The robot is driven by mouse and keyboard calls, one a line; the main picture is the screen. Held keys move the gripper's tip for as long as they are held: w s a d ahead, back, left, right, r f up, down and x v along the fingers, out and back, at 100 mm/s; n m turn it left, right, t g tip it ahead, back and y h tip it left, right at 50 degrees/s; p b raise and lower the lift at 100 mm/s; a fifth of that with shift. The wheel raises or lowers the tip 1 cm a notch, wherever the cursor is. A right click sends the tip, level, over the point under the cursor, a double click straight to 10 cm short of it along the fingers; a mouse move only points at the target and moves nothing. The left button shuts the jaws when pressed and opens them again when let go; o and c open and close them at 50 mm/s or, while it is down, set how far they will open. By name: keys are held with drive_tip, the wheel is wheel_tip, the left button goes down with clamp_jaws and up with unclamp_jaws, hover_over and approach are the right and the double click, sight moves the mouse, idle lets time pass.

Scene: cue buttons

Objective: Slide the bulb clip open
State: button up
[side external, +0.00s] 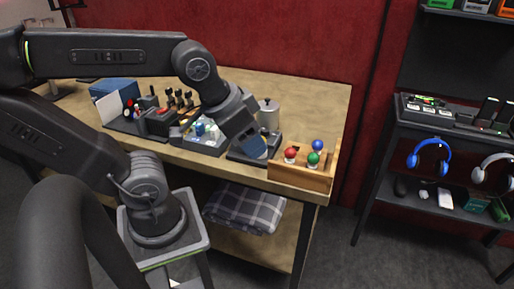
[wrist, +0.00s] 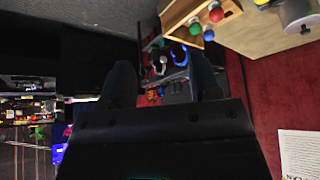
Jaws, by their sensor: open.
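A wooden box (side external: 303,181) with red (side external: 290,154), green (side external: 313,158) and blue (side external: 317,145) round bulbs sits at the right front corner of the bench in the side view. The same wooden box shows at the top of the wrist view (wrist: 178,13), with the red bulb (wrist: 216,14), green bulb (wrist: 195,28) and blue bulb (wrist: 209,35). I cannot pick out a clip with certainty. My gripper (wrist: 165,80) is open and empty. In the side view its end (side external: 257,147) is left of the wooden box, over a dark base, apart from the bulbs.
A silver canister (side external: 268,114) stands behind my gripper. Left of it are a tray with coloured items (side external: 205,132) and a dark panel with several levers (side external: 160,120). A shelf with headphones (side external: 430,155) stands at the right. The bench's back right is clear.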

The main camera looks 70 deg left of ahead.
drive_tip(key=shift+c, duration=0.3)
drive_tip(key=shift+w+a, duration=0.1)
drive_tip(key=shift+a, duration=0.05)
drive_tip(key=shift+c, duration=0.8)
drive_tip(key=w+a+n+g, duration=0.1)
drive_tip(key=w+a+n, duration=0.1)
drive_tip(key=a+n, duration=0.1)
drive_tip(key=w+a+n+g, duration=0.1)
drive_tip(key=w+a+n, duration=0.1)
drive_tip(key=a, duration=0.1)
drive_tip(key=w+a+n+g+y, duration=0.1)
drive_tip(key=w+a+n, duration=0.1)
drive_tip(key=a+n, duration=0.1)
drive_tip(key=shift+a+r+n, duration=0.2)
drive_tip(key=shift+a+n, duration=0.05)
drive_tip(key=shift+n, duration=0.05)
drive_tip(key=shift+c, duration=0.6)
drive_tip(key=w+a+f+n+g+h, duration=0.1)
drive_tip(key=a+f+n+g, duration=0.2)
drive_tip(key=a+n, duration=0.85)
drive_tip(key=f, duration=0.4)
drive_tip(key=a+f+m, duration=0.1)
drive_tip(key=f, duration=0.4)
drive_tip(key=a+f+m, duration=0.1)
drive_tip(key=f, duration=0.3)
drive_tip(key=shift+w+a+f, duration=0.2)
drive_tip(key=shift+a+f, duration=0.05)
drive_tip(key=shift+f, duration=0.05)
drive_tip(key=shift+c, duration=0.4)
clamp_jaws()
